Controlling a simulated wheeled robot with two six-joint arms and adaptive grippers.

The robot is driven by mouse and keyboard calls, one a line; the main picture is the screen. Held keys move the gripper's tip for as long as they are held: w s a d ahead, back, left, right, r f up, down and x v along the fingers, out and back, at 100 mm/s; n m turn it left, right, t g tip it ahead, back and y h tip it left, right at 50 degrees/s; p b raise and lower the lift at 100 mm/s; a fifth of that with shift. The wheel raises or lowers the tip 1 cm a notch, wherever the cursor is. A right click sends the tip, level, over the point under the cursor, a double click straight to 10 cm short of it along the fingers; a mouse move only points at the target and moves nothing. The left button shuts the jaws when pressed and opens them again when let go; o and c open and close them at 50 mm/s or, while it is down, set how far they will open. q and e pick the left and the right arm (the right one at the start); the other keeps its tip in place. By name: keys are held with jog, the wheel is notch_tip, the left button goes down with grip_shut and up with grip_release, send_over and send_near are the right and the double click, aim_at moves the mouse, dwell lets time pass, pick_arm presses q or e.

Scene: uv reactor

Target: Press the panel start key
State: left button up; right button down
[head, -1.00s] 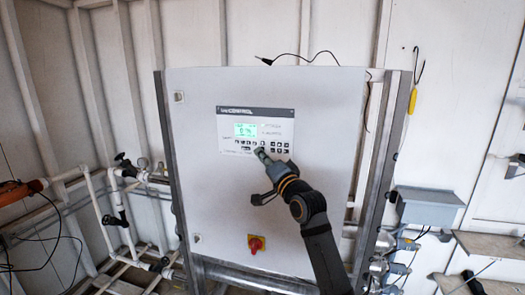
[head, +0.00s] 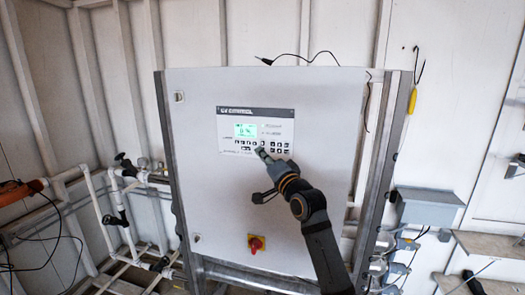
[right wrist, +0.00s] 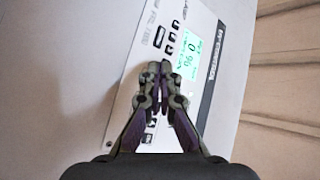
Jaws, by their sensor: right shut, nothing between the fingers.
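The control panel (head: 255,131) is a pale plate with a lit green display (head: 245,130) and rows of small black keys (head: 243,143), set in the upper part of a white cabinet door. My right gripper (head: 259,152) is shut and empty, with its fingertips at the lower key rows near the middle. In the right wrist view the shut fingertips (right wrist: 160,68) lie over the panel (right wrist: 195,60), beside the green display (right wrist: 187,55), and hide some keys. I cannot tell whether the tips touch a key or which key is the start key. My left gripper is not in view.
A red and yellow rotary switch (head: 256,243) sits low on the cabinet door (head: 205,190). White pipes with valves (head: 110,205) stand at the left. A grey box (head: 428,207) hangs on the wall at the right.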

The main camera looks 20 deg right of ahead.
jog(key=shift+w+d, duration=0.1)
jog(key=shift+w, duration=0.1)
dwell(0.4)
jog(key=shift+s+a+p, duration=0.4)
jog(key=shift+s, duration=0.2)
jog(key=s+a+p, duration=0.1)
jog(key=s, duration=0.1)
jog(key=s+a, duration=0.1)
jog(key=s, duration=0.1)
jog(key=shift+a+p, duration=0.35)
jog(key=shift+a, duration=0.05)
dwell(0.4)
